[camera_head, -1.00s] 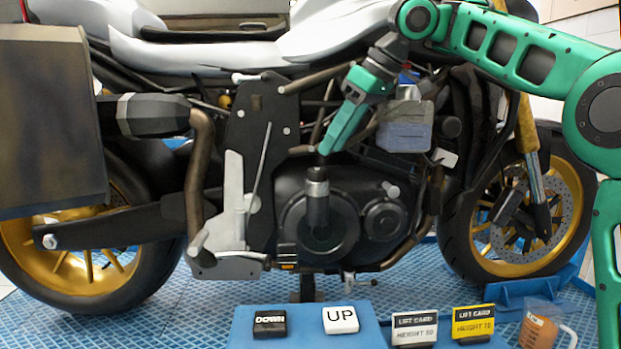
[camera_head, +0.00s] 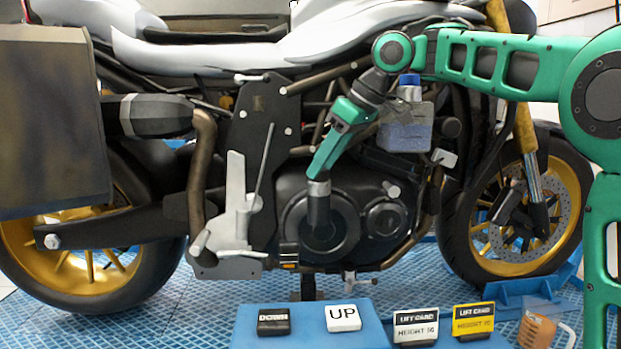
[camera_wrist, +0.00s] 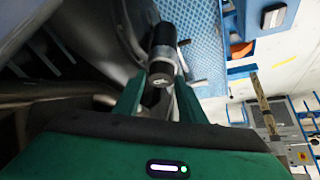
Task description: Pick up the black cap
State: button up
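The black cap (camera_head: 318,210) is a dark upright cylinder with a grey band near its top, in front of the motorcycle's round engine cover. It also shows in the wrist view (camera_wrist: 163,50), with its near end between my fingertips. My gripper (camera_head: 319,178) comes down from the upper right, and its tips are at the top of the cap. In the wrist view my gripper (camera_wrist: 160,79) has its two green fingers apart, one on each side of the cap's end. I cannot tell whether either finger touches it.
The motorcycle's engine (camera_head: 385,220) is close behind the cap. A clear bottle with a blue top (camera_head: 404,130) is near my wrist.

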jog(key=shift+a, duration=0.15)
grip_shut()
jog(key=shift+w+r, duration=0.1)
